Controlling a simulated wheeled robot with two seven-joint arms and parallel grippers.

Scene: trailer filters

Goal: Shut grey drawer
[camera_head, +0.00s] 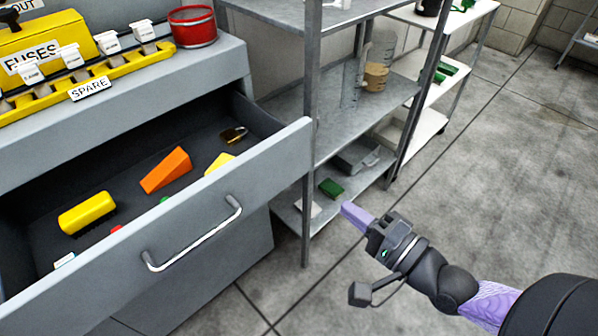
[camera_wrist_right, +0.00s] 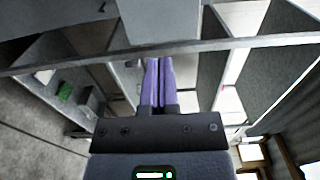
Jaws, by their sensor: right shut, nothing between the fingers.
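The grey drawer (camera_head: 262,183) is pulled open from the grey cabinet (camera_head: 240,68) at the left of the head view. Its front carries a silver bar handle (camera_head: 195,243). Inside lie a yellow brush-like block (camera_head: 87,212), an orange wedge (camera_head: 166,170), a brass padlock (camera_head: 233,135) and a few small pieces. My right gripper (camera_head: 345,209) is shut and empty, to the right of the drawer front and apart from it. Its purple fingers also show in the right wrist view (camera_wrist_right: 157,82). My left gripper is not in view.
A metal shelf rack (camera_head: 308,120) stands right beside the drawer, with a green block (camera_head: 331,188) on its low shelf. A white shelf cart (camera_head: 425,125) stands behind it. A red tin (camera_head: 192,27) and a yellow fuse rack (camera_head: 115,70) sit on the cabinet. The floor at right is clear.

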